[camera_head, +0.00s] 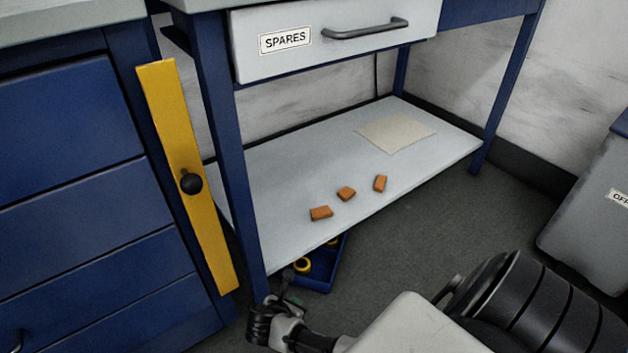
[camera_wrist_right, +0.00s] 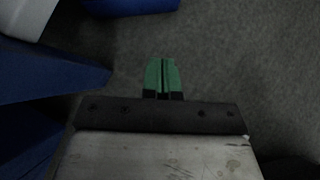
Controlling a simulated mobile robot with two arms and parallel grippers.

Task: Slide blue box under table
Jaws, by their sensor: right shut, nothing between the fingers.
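The blue box (camera_head: 322,272) sits on the floor at the front edge of the table's lower shelf (camera_head: 285,160). Its back part is hidden beneath the shelf and its front part sticks out. Yellow ring-like things (camera_head: 302,264) lie in it. My right gripper (camera_head: 288,301) is low, just in front of the box and near the table's front left leg. In the right wrist view its green fingertips (camera_wrist_right: 162,76) are together with nothing between them. A blue shape at the top of that view, probably the box (camera_wrist_right: 130,6), is apart from the fingertips. My left gripper is not in view.
The table's blue front leg (camera_head: 228,150) stands left of the box, beside a blue drawer cabinet (camera_head: 75,130) with a yellow strip (camera_head: 180,150). Several orange blocks (camera_head: 346,193) and a beige sheet (camera_head: 397,133) lie on the shelf. Floor right of the box is clear.

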